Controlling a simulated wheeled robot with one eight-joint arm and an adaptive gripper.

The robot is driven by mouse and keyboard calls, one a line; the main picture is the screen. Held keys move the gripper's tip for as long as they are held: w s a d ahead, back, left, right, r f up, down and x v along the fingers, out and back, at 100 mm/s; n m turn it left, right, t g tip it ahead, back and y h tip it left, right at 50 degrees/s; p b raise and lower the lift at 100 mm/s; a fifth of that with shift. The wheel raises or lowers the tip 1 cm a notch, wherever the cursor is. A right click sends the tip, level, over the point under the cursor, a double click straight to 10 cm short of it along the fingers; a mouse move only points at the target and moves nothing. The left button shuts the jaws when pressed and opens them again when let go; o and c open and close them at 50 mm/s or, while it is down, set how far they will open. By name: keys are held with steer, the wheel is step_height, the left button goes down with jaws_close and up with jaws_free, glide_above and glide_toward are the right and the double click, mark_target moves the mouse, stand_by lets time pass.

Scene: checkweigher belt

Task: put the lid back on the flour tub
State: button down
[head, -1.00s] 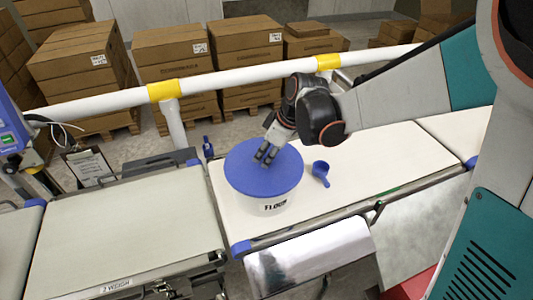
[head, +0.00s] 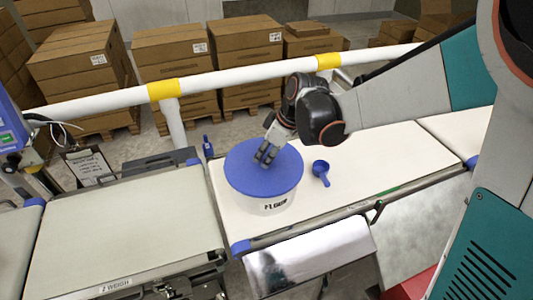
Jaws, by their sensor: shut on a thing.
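The white flour tub (head: 266,207) stands upright on the white belt near its left end, with black lettering on its side. The round blue lid (head: 262,180) lies over the tub's top and hides its opening. The lid looks about level; I cannot tell whether it is fully seated. My gripper (head: 265,157) reaches down from the upper right with its fingertips at the lid's middle. It is shut on the lid, at a grip that its fingers partly hide.
A blue scoop (head: 320,172) lies on the belt (head: 385,155) just right of the tub. A weighing belt (head: 130,235) is at the left past a gap. A white rail (head: 230,79) with yellow bands runs behind, with stacked cartons (head: 170,55) beyond it. The belt further right is clear.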

steer(key=c, duration=0.7)
jaws_free()
steer(key=shift+c, duration=0.2)
steer(key=shift+r, duration=0.15)
steer(key=shift+r+p, duration=2.5)
steer(key=shift+r, duration=0.85)
jaws_close()
